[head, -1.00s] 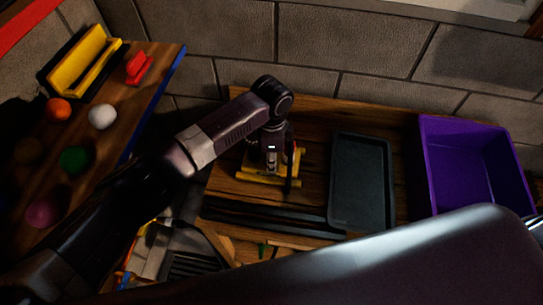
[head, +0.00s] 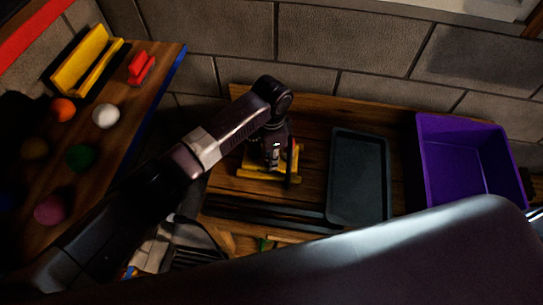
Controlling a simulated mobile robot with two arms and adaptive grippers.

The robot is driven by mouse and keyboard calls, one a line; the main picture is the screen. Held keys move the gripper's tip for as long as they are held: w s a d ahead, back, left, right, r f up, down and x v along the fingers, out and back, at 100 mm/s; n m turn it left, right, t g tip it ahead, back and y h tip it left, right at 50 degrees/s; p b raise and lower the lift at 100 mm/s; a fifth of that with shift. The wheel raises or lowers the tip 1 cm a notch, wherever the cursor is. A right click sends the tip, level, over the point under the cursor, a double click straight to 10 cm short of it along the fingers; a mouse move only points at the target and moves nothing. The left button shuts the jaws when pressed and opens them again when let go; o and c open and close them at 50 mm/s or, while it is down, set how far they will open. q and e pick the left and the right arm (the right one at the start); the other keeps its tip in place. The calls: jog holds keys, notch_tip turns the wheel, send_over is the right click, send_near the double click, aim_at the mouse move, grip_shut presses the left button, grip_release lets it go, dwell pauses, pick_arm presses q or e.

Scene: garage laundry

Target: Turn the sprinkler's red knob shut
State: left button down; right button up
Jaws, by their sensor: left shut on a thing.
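The sprinkler has a yellow base (head: 258,177) and sits on the wooden bench top against the wall, in the middle of the head view. My left gripper (head: 279,168) reaches down over it from above and hides most of its body. The gripper is shut on a part of the sprinkler, which looks to be the red knob. Only a small bit of red (head: 298,148) shows beside the fingers, so the knob's angle cannot be told. My right gripper is not in view.
A dark tray (head: 358,180) lies just right of the sprinkler, with a purple bin (head: 470,165) beyond it. A wooden shelf (head: 125,120) with coloured balls and a yellow holder (head: 88,62) is at left. Dark bars (head: 270,219) lie in front of the sprinkler.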

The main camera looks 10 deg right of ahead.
pick_arm(q)
jog(key=c, duration=2)
grip_release()
jog(key=shift+o, duration=0.2)
notch_tip(320, 180, up, 12)
